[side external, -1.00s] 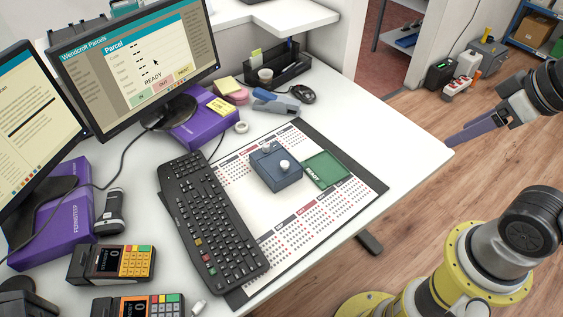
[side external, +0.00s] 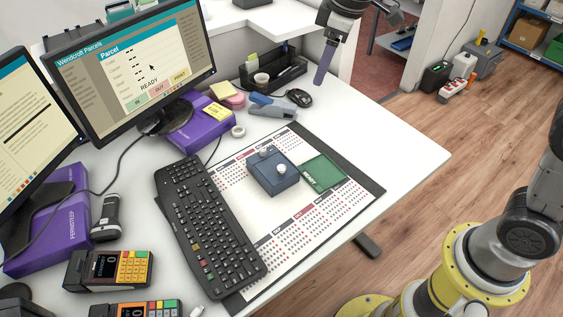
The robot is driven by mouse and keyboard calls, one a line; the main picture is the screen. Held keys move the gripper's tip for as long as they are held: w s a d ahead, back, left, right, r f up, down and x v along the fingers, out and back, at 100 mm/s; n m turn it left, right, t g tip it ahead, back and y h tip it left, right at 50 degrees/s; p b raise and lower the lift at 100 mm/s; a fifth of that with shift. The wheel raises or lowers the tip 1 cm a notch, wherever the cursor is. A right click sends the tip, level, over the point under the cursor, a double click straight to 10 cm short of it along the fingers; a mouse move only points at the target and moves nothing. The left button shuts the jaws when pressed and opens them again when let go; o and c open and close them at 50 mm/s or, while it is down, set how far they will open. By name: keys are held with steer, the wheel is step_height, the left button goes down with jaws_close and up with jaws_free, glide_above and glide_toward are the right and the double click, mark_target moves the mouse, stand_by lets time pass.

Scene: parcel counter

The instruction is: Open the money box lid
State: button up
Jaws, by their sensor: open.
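The money box (side external: 276,180) is a small blue-grey box on the printed desk mat, with its lid (side external: 270,160) down. Two pale round knobs (side external: 279,168) show on it.
A keyboard (side external: 212,228) lies left of the box. Behind are a stapler (side external: 272,106), a mouse (side external: 299,97), a black organiser (side external: 274,74) and a monitor (side external: 133,65). Card terminals (side external: 107,270) stand at the front left. The desk's right side (side external: 392,147) is clear.

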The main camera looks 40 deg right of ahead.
steer(key=w+a+f+n+g, duration=0.15)
steer(key=w+a+f, duration=0.35)
steer(key=f, duration=0.5)
steer(key=g, duration=0.2)
glide_above(282, 167)
step_height(282, 167, down, 6)
steer(key=shift+t+h, duration=0.25)
steer(key=shift+h, duration=0.05)
step_height(282, 167, down, 13)
steer(key=shift+f, duration=0.15)
jaws_close()
stand_by(0.5)
